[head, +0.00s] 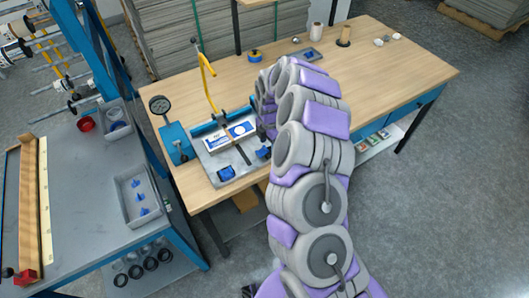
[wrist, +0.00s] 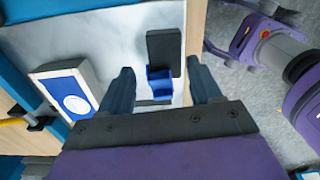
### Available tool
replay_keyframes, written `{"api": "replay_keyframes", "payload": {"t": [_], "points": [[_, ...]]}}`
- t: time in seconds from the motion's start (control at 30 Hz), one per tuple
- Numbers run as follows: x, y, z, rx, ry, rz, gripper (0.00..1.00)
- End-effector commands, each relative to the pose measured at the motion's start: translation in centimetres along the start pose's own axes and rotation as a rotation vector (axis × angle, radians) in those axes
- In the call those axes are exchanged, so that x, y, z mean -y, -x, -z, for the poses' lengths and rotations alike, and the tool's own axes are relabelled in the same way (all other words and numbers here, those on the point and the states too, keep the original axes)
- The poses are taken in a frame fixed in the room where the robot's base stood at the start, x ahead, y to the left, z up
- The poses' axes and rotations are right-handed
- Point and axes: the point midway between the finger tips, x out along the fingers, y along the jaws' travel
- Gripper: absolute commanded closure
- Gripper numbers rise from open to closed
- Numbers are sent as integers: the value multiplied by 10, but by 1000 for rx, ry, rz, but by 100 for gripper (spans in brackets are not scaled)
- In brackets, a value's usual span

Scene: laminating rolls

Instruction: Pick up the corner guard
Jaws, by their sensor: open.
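A small blue piece (wrist: 159,82), which may be the corner guard, sits on the pale metal plate (wrist: 120,40) against a dark grey block (wrist: 163,47) in the wrist view. My gripper (wrist: 160,77) is open, with one dark finger on each side of the blue piece. I cannot tell whether either finger touches it. In the head view, two blue corner pieces lie at the plate's (head: 218,165) front edge, one at the left (head: 226,173) and one at the right (head: 263,152). My arm hides the gripper there.
A blue and white block (wrist: 70,95) lies left of my gripper. A grey tray (head: 132,212) on the left bench holds more blue pieces. The table's right side is mostly clear.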

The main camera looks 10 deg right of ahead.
Motion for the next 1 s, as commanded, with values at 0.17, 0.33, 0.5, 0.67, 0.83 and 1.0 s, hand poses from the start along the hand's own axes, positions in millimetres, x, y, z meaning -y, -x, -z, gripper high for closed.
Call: {"api": "replay_keyframes", "payload": {"t": [0.17, 0.33, 0.5, 0.67, 0.83, 1.0], "points": [[-2, -9, 7, 7, 3, 4, 36], [-2, -8, 6, 6, 3, 4, 41], [0, -8, 1, 0, 1, 2, 57], [1, -8, -1, -3, 1, 1, 73], [0, -8, 3, 3, 3, 5, 79], [-1, -8, 5, 4, 3, 6, 79]]}}
